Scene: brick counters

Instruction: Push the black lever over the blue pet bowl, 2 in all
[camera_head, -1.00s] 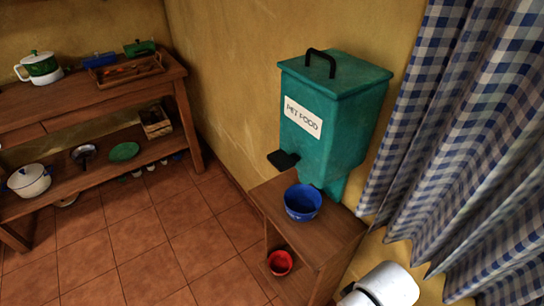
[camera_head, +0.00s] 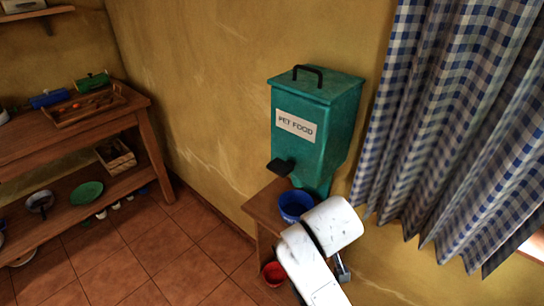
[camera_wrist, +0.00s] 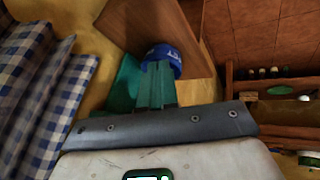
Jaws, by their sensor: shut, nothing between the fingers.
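The teal pet food dispenser (camera_head: 318,125) stands against the wall, with its black lever (camera_head: 281,167) sticking out low on its front-left side. The blue pet bowl (camera_head: 294,205) is on the wooden stand below the lever, partly hidden by my white arm. In the wrist view the bowl (camera_wrist: 163,56) shows just beyond the fingertips of my gripper (camera_wrist: 157,66), whose green fingers are together with nothing between them. Part of the dispenser (camera_wrist: 122,85) shows beside them. I cannot make out the lever in the wrist view. My gripper appears apart from the lever.
A red bowl (camera_head: 274,273) sits low in the wooden stand (camera_head: 265,212). A checked curtain (camera_head: 450,130) hangs to the right of the dispenser. A wooden counter (camera_head: 75,130) with trays and dishes is at the left. The tiled floor between is clear.

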